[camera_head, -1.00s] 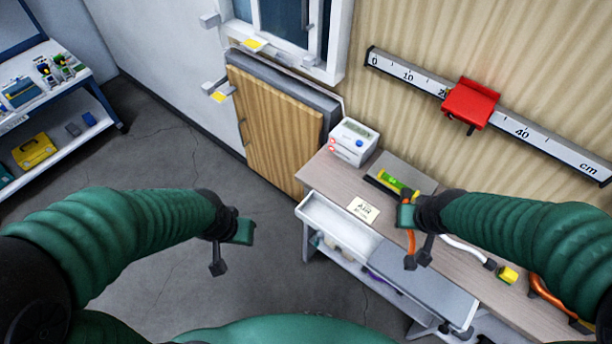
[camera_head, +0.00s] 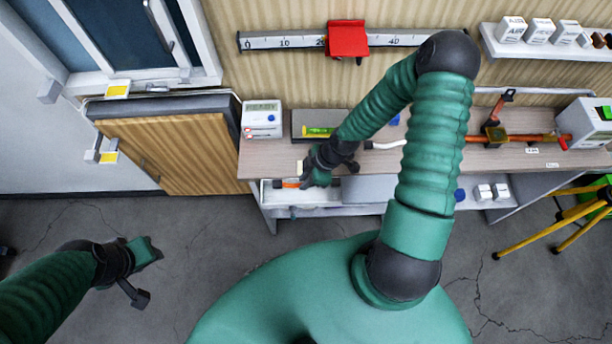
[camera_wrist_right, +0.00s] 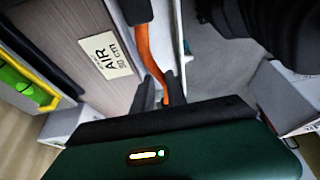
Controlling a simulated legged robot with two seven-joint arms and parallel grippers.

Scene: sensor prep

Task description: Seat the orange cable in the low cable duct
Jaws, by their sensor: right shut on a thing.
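The orange cable (camera_head: 291,184) shows as a short length at the left end of the low white cable duct (camera_head: 276,194), along the bench's front edge. My right gripper (camera_head: 314,176) is at the duct, shut on the cable. In the right wrist view the orange cable (camera_wrist_right: 143,48) runs down between the dark fingertips (camera_wrist_right: 158,92). The hand hides part of the cable and duct, so I cannot tell whether the cable lies inside the channel. My left gripper (camera_head: 142,272) is open and empty over the floor at the left.
On the bench (camera_head: 470,160) are a white meter box (camera_head: 262,118), a green level (camera_head: 318,131) and a clamp on an orange pipe (camera_head: 497,135). A yellow tripod (camera_head: 575,215) stands at the right.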

